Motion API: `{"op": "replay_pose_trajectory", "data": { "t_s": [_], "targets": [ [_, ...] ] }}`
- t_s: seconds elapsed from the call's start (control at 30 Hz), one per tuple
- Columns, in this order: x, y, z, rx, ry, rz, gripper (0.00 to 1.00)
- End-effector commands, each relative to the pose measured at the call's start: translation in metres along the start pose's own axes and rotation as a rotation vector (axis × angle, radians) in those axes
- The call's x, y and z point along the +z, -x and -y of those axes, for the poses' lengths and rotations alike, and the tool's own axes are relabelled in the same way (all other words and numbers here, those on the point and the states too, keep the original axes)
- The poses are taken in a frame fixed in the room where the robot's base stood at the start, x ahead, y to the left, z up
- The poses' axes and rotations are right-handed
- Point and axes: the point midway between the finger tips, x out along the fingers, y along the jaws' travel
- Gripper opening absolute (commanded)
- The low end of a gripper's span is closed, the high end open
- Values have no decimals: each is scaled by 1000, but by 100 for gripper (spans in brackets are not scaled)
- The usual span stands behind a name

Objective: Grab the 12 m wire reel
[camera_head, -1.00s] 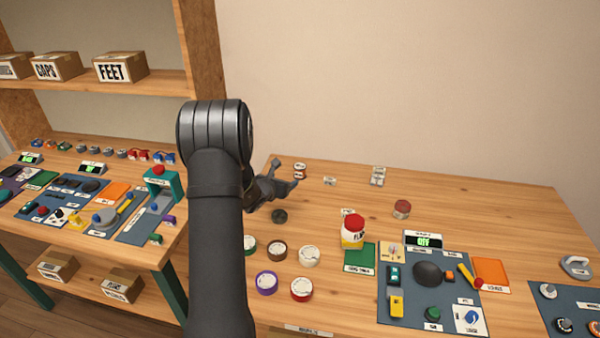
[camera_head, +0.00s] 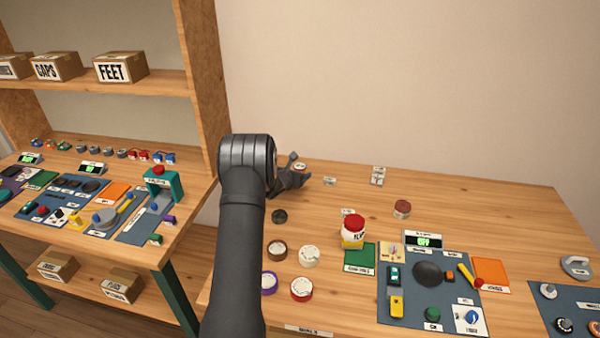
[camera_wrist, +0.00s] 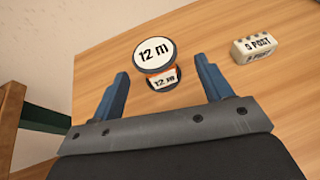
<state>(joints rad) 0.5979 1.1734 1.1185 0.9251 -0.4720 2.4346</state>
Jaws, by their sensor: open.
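The 12 m wire reel (camera_wrist: 152,54) shows in the wrist view, with a white round top marked "12 m" and a smaller "12 m" label on its front. It stands on the wooden table, beyond and between the two blue fingers of my gripper (camera_wrist: 165,86). The fingers are open, and nothing is held between them. In the head view my gripper (camera_head: 300,178) is at the back left of the right table. A reel (camera_head: 299,166) shows just behind it there, partly hidden by the gripper.
A white block marked "9 POST" (camera_wrist: 254,48) stands right of the reel in the wrist view. The table's left edge is close to my gripper.

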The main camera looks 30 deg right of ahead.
Motion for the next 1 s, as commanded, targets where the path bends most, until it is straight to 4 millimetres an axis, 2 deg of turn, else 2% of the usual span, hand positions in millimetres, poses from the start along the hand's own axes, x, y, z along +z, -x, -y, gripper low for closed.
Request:
{"op": "replay_pose_trajectory", "data": {
  "t_s": [0.1,0.3,0.6,0.87,1.0],
  "targets": [
    [-1,-17,-1,0,-2,0,72],
    [-1,-36,-2,1,0,-1,72],
    [-1,-38,-2,1,0,-2,72],
    [0,-38,-2,1,0,-1,22],
    [0,-38,-2,1,0,-1,21]
  ]
}}
